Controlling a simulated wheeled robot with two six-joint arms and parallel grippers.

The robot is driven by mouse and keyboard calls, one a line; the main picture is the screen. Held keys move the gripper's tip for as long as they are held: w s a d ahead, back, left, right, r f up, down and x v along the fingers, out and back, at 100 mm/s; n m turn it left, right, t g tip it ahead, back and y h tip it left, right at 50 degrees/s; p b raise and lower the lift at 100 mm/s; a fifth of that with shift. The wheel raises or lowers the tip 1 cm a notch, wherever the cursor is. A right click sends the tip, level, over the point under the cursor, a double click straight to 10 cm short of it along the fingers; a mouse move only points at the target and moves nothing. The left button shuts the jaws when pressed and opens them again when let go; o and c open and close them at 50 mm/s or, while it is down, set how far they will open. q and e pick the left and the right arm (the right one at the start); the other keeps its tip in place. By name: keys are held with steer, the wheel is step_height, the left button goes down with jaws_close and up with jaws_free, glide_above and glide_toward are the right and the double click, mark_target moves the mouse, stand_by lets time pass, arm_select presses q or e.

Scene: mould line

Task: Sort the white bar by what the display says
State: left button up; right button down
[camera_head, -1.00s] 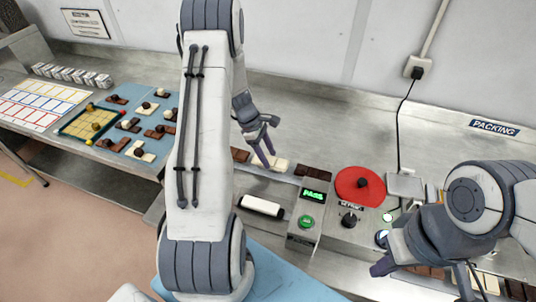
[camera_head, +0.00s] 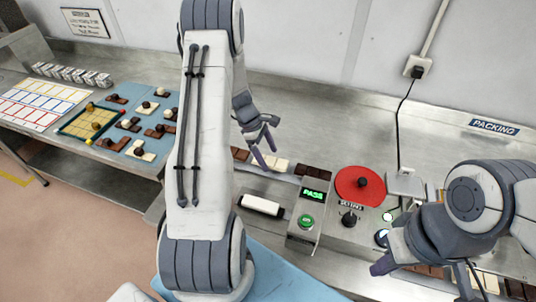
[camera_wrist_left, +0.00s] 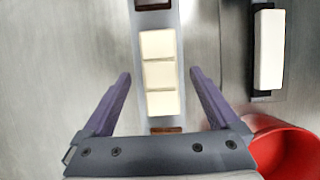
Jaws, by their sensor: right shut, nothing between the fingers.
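The white bar (camera_head: 281,164), cream with segments, lies on a narrow strip between brown bars. It also shows in the left wrist view (camera_wrist_left: 159,72). My left gripper (camera_head: 264,157) is open above the strip. In the left wrist view its purple fingers (camera_wrist_left: 160,95) are apart on either side of the bar's near end, with gaps between; I cannot tell the height. The display (camera_head: 313,194) shows PASS in green, above a green button (camera_head: 306,221). My right gripper (camera_head: 380,267) is shut and empty at the lower right.
A red disc (camera_head: 350,190) with a dark knob sits right of the display. A white block (camera_head: 262,205) with black ends lies left of it. A red bowl (camera_wrist_left: 290,140) shows in the left wrist view. A blue mat (camera_head: 172,102) with several pieces is at left.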

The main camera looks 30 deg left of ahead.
arm_select(q)
steer(key=b+v, duration=0.2)
steer(key=v, duration=0.8)
steer(key=shift+r, duration=0.2)
steer(key=s+d+r+m+g+y, duration=0.15)
steer(key=d+m, duration=0.25)
steer(key=d, duration=0.4)
steer(key=s+d+r+m, duration=0.2)
steer(key=d+r+m, duration=0.1)
steer(key=d+m, duration=0.3)
steer(key=s+d+r+m, duration=0.2)
steer(key=d+m, duration=0.1)
steer(key=d, duration=0.6)
steer(key=s+d+m+y, duration=0.1)
steer(key=s+d+m, duration=0.3)
steer(key=s+m, duration=0.3)
steer(key=s+d+r+m, duration=0.1)
steer(key=s+d+m, duration=0.4)
steer(key=s+m, duration=0.3)
steer(key=s, duration=0.3)
steer(key=shift+y, duration=0.35)
steer(key=shift+r+t, duration=0.1)
steer(key=shift+t, duration=0.15)
